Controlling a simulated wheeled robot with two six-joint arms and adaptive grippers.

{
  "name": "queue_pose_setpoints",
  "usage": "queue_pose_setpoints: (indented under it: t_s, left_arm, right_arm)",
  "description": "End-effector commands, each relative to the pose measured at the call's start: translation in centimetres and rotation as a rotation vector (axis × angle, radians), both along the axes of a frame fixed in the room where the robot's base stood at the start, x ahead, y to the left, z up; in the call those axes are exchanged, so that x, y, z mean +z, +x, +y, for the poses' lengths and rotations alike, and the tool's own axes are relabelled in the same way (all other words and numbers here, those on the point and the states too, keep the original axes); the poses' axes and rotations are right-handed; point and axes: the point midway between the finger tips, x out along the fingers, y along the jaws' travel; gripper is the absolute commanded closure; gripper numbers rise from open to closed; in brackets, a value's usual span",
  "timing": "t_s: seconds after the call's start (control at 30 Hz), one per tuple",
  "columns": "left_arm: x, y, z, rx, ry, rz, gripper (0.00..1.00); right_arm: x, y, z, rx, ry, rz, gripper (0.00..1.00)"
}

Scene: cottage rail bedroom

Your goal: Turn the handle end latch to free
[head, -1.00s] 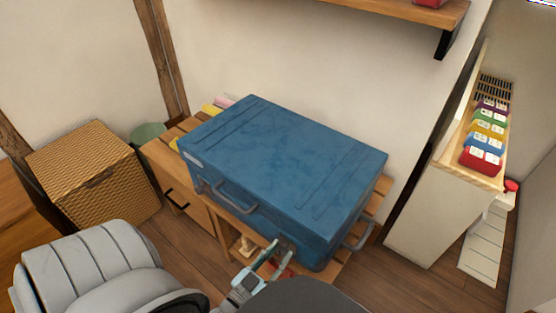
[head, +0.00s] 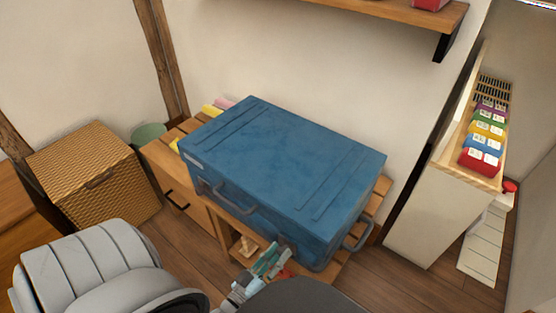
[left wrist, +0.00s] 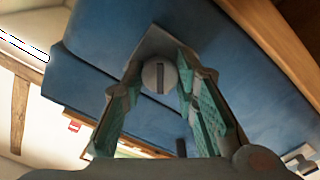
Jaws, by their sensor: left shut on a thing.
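A blue case (head: 285,165) lies flat on a slatted wooden stand, with one grey handle (head: 232,200) on its front side and another (head: 357,238) at its right end. My left gripper (head: 272,256) is at the front side near the right end. In the left wrist view, a round grey latch knob (left wrist: 158,77) with a dark slot sits on a grey plate on the blue case. The fingers of my left gripper (left wrist: 160,95) are shut on this knob, one on each side. In the head view the fingers largely hide the latch. My right gripper is out of view.
The wooden stand (head: 205,220) has a lower shelf with small items. A wicker box (head: 95,180) stands at left. A white cabinet (head: 430,215) with coloured boxes on top stands at right. A wall shelf (head: 410,12) hangs above.

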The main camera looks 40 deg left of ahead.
Motion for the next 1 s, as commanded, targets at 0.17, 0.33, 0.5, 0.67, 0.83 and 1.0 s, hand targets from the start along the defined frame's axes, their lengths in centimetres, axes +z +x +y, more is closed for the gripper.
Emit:
queue_pose_setpoints:
  t_s: [0.17,0.33,0.5,0.67,0.83,1.0]
  left_arm:
    - [-0.02,-0.03,-0.02,0.0,-0.164,-0.002,1.0]
    - [-0.04,-0.04,-0.02,-0.001,-0.326,-0.005,1.0]
    - [-0.07,-0.05,-0.02,0.0,-0.487,-0.008,1.0]
    - [-0.1,-0.07,-0.02,0.001,-0.633,-0.011,1.0]
    - [-0.12,-0.08,-0.02,0.001,-0.77,-0.014,1.0]
    - [-0.14,-0.08,-0.03,0.002,-0.872,-0.016,1.0]
  right_arm:
    - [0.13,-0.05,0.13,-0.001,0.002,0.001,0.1]
    - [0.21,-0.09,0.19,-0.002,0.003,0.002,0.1]
    - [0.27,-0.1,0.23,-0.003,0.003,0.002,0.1]
    - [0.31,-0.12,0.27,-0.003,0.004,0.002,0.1]
    - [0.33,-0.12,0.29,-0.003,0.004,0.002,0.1]
    - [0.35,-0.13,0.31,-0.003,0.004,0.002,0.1]
